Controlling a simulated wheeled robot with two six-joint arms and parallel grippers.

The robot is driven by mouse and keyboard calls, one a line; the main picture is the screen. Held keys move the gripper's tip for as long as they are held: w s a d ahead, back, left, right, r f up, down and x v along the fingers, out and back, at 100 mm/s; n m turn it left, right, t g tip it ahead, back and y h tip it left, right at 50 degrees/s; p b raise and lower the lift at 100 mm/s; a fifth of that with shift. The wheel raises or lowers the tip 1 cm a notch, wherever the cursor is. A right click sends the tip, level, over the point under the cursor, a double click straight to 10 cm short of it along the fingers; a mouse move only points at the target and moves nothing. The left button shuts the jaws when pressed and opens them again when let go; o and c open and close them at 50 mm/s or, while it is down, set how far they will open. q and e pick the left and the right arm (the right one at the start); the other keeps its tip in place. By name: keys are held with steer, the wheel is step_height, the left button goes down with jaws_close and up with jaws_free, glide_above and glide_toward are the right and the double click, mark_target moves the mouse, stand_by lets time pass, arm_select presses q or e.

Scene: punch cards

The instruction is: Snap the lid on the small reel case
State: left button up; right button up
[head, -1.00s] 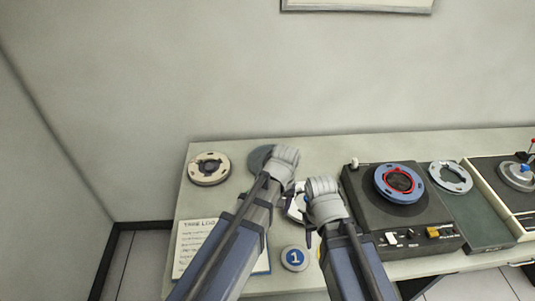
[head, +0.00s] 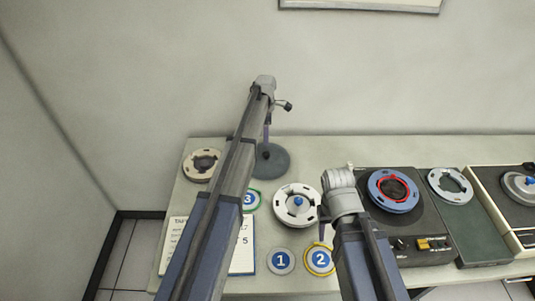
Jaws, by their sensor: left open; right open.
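A dark grey round disc (head: 274,166), possibly the case or its lid, lies flat at the back of the table. A small dark knob-like shape shows on it, below my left gripper (head: 271,122). My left gripper is open over the back of the disc; I cannot tell if it touches. A white reel (head: 283,210) with a blue hub sits in the middle of the table. My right gripper (head: 323,228) is open and empty beside its right edge. I cannot tell surely which thing is the small reel case.
A cream reel (head: 191,172) lies at the back left, partly behind my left arm. Round markers 1 (head: 281,261), 2 (head: 319,260) and 3 (head: 249,199) lie around the white reel. A log sheet (head: 175,240) is at the front left. A tape deck (head: 436,233) with a blue reel (head: 378,187) stands right.

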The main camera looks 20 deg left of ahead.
mark_target(266, 153)
arm_select(q)
steer(key=shift+f+b, duration=5)
steer(key=shift+f, duration=0.1)
arm_select(e)
steer(key=shift+f, duration=5.1)
arm_select(q)
jaws_close()
steer(key=shift+r+p, duration=3.6)
arm_select(e)
step_height(266, 153, up, 7)
arm_select(q)
steer(key=s+a+r+n+p, duration=0.1)
steer(key=s+a+n, duration=0.2)
steer(key=a, duration=0.9)
steer(key=s+a+n, duration=0.3)
steer(key=s+a, duration=0.3)
steer(key=a, duration=0.7)
steer(key=shift+s+r+p, duration=0.15)
steer(key=shift+r+p, duration=0.2)
arm_select(e)
step_height(266, 153, up, 2)
